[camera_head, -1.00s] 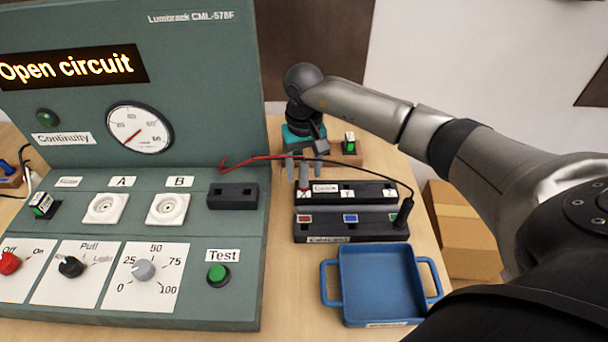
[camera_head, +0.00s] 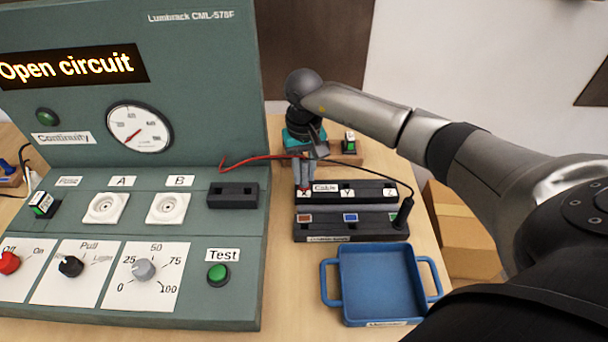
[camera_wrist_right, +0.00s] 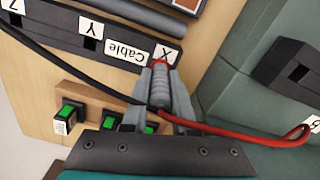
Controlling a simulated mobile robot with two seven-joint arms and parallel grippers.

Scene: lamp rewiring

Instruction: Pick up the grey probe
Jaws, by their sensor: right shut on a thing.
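The grey probe (camera_wrist_right: 160,85) shows in the right wrist view as a ribbed grey body with a red end and a red lead (camera_wrist_right: 250,137). It stands at the X position of the black block labelled Cable (camera_head: 352,191). My right gripper (camera_head: 304,178) is above X, fingers pointing down, shut on the probe; the fingers (camera_wrist_right: 160,88) sit on both sides of it in the wrist view. In the head view the fingers mostly hide the probe. I cannot tell whether its end is still in the hole. My left gripper is not in view.
A black probe (camera_head: 404,213) stands at the right of the front black block (camera_head: 350,228). A blue tray (camera_head: 380,285) lies in front. The green tester panel (camera_head: 190,92) fills the left. A wooden strip with green switches (camera_wrist_right: 110,122) is behind the gripper.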

